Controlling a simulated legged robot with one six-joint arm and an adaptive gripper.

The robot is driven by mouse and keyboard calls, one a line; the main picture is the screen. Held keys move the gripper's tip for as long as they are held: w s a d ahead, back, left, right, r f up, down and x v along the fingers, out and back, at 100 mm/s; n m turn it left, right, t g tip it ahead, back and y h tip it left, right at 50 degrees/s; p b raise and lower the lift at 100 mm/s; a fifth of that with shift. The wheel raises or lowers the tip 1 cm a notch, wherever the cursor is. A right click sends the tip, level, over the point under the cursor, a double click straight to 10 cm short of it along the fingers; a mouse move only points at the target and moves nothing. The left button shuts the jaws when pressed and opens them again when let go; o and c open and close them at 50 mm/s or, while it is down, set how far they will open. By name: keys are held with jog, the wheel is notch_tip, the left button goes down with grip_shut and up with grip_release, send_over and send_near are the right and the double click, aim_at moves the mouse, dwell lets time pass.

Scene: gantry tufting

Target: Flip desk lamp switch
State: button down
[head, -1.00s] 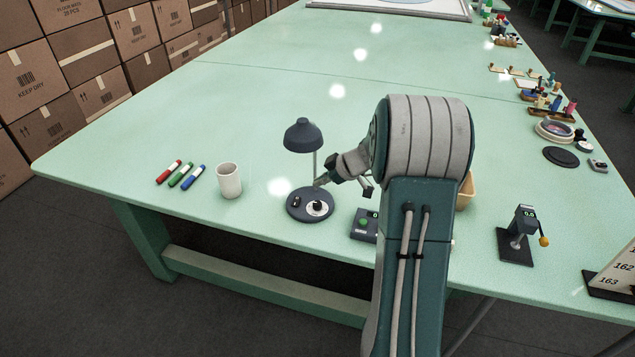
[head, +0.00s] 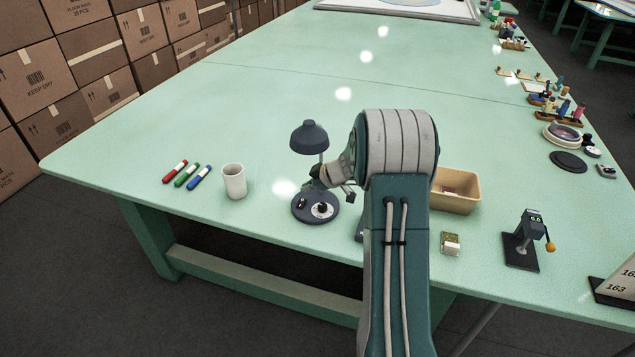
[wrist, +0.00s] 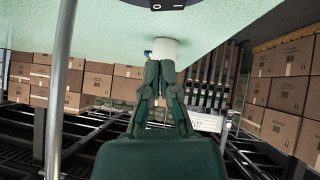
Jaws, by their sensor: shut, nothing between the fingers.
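The desk lamp has a dark dome shade (head: 309,137), a thin pole and a round dark base (head: 331,218). On the base are a small black rocker switch (head: 302,202) at left and a white dial with a black knob (head: 322,210). My gripper (head: 312,184) is low above the back of the base, beside the pole. In the wrist view my gripper (wrist: 160,66) is shut and empty. That view is inverted; the rocker switch (wrist: 168,6), with its white marks, shows at the top edge, apart from the fingertips. The lamp pole (wrist: 60,85) runs along the left.
A white mug (head: 234,182) stands left of the lamp, with red, green and blue markers (head: 187,175) beyond it. Right of my arm are a tan bin (head: 458,204), a small box (head: 450,243) and a dark stand (head: 522,250). The tabletop behind the lamp is clear.

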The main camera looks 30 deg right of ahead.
aim_at(298, 204)
jog(key=f, duration=0.1)
jog(key=w+f, duration=0.1)
jog(key=f, duration=0.2)
jog(key=shift+w+a, duration=0.15)
jog(key=shift+w, duration=0.1)
jog(key=shift+w+f, duration=0.1)
jog(key=shift+f, duration=0.5)
jog(key=shift+w+d+f+y, duration=0.1)
jog(key=shift+d+f+y, duration=0.15)
jog(key=shift+f+y, duration=0.05)
jog(key=shift+g, duration=0.3)
jog(key=shift+a, duration=0.15)
jog(key=shift+s+a, duration=0.55)
jog(key=shift+s, duration=0.05)
jog(key=shift+r, duration=0.15)
